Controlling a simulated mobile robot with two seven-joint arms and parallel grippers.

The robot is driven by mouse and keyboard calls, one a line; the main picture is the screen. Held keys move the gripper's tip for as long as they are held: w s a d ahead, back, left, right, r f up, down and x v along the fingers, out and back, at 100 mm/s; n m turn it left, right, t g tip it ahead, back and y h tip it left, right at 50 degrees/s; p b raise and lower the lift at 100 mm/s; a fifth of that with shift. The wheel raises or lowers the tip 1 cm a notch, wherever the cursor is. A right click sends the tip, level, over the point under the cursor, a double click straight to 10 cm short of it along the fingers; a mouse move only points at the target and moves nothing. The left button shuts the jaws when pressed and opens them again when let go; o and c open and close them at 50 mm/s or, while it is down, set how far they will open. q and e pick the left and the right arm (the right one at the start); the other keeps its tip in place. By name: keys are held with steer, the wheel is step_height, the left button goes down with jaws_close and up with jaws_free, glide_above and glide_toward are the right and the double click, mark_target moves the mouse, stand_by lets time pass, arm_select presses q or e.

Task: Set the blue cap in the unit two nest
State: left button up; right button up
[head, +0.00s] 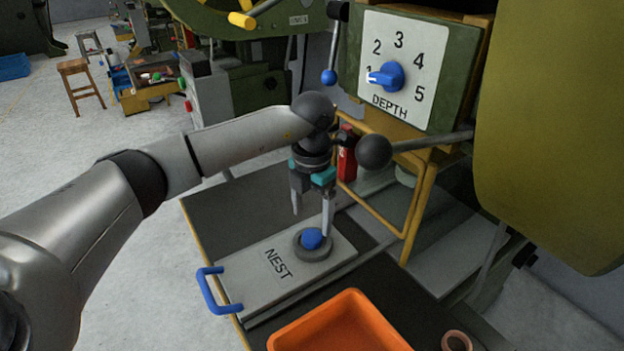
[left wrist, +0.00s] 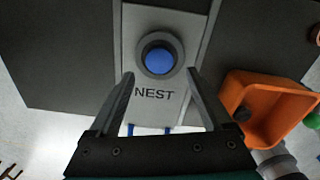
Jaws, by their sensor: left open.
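The blue cap (head: 312,238) sits inside the dark grey ring of the nest (head: 313,254), on a pale plate (head: 250,290) marked NEST. In the left wrist view the blue cap (left wrist: 159,62) shows inside the round ring (left wrist: 159,43), with ring visible around it. My left gripper (head: 312,222) points down over the nest with its fingers apart. In the left wrist view the open fingers (left wrist: 160,73) have a clear gap between them, with nothing held. I cannot tell whether a fingertip touches the ring. My right gripper is not in view.
The plate has a blue handle (head: 212,290). A green machine with a depth dial (head: 386,75) and a dark ball-ended lever (head: 374,151) stand close behind my left gripper.

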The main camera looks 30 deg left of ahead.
mark_target(312, 236)
arm_select(q)
step_height(312, 236, up, 7)
steer(key=p, duration=0.1)
steer(key=shift+p, duration=0.3)
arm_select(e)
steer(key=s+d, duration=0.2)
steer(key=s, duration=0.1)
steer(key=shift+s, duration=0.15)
arm_select(q)
steer(key=shift+r, duration=0.1)
